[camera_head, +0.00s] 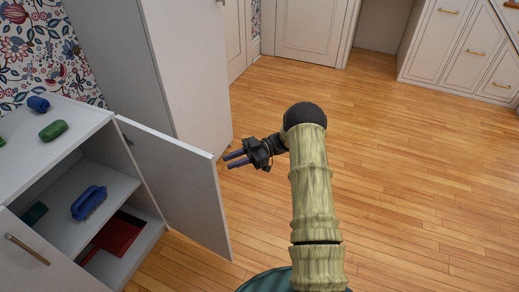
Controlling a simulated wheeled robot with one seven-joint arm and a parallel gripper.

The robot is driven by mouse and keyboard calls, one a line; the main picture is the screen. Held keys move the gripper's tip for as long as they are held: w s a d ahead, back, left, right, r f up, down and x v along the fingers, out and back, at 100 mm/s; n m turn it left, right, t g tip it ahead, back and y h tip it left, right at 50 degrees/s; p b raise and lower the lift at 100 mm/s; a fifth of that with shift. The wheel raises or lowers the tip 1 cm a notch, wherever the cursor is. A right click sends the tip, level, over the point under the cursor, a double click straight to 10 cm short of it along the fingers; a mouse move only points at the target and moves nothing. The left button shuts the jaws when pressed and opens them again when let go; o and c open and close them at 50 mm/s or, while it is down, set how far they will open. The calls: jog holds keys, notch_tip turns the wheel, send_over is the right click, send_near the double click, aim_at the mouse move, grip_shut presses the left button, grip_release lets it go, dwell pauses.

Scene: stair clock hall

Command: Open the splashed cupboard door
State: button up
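A white cupboard stands at the left. One of its doors (178,188) is swung wide open, out over the floor. No splash mark shows on the face that I see; its other face is hidden. A second door (28,266) with a wooden bar handle (27,250) is partly in view at the lower left. My gripper (231,160) points left, just beyond the open door's outer edge.
Inside the cupboard are a blue brush (88,202), a dark green item (34,213) and a red dustpan (118,234). A green item (53,130) and a blue item (38,103) lie on top. A tall cabinet (178,65) stands behind. Wooden floor (420,180) is clear rightward.

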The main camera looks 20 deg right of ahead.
jog(key=w+d, duration=0.1)
jog(key=d, duration=1)
jog(key=shift+w, duration=0.15)
